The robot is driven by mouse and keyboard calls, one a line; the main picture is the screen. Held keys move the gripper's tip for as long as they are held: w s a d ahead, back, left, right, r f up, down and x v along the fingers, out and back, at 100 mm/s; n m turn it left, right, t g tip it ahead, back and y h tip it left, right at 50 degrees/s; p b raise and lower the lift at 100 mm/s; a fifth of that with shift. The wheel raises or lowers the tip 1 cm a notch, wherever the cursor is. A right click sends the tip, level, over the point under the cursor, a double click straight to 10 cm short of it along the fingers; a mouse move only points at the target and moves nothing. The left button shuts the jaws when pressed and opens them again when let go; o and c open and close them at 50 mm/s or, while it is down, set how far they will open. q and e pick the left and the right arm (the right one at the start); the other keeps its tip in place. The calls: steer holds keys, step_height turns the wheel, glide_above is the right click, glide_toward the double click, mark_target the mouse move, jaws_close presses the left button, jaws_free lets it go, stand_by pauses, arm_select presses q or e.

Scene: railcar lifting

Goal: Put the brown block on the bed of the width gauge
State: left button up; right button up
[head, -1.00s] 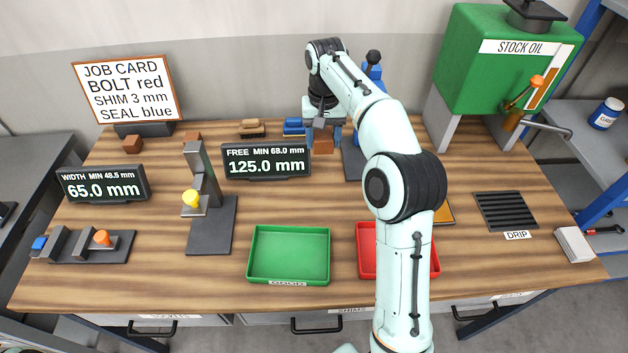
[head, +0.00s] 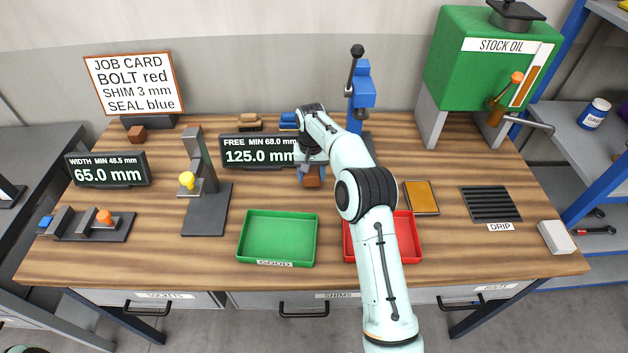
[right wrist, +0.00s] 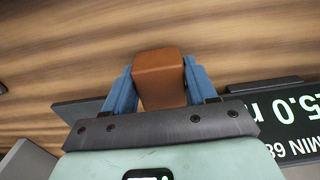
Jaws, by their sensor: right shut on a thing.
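My right gripper (head: 312,176) is shut on a brown block (head: 312,183), just right of the free-length display. In the right wrist view the block (right wrist: 160,75) sits between the two blue fingers, with wood tabletop beyond it. I cannot tell its exact height above the table. The width gauge (head: 88,228) is at the front left of the table, with grey upright jaws on a dark base, a blue part at its left and an orange knob at its right. No block shows on its bed. Its display (head: 107,168) reads 65.0 mm. My left gripper is not in view.
Between block and width gauge stand the free-length display (head: 258,150) and the free gauge (head: 207,210) with its tall post and yellow knob. Green (head: 277,238) and red (head: 415,245) trays lie in front. Another brown block (head: 137,135) sits by the job card (head: 134,82).

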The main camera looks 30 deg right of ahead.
steer(key=shift+f, duration=0.8)
steer(key=shift+s+f, duration=0.15)
steer(key=shift+f, duration=0.05)
steer(key=shift+s+d, duration=0.1)
steer(key=shift+w+f, duration=0.2)
steer(key=o, duration=1.1)
steer(key=shift+s, duration=0.1)
steer(key=shift+r, duration=0.15)
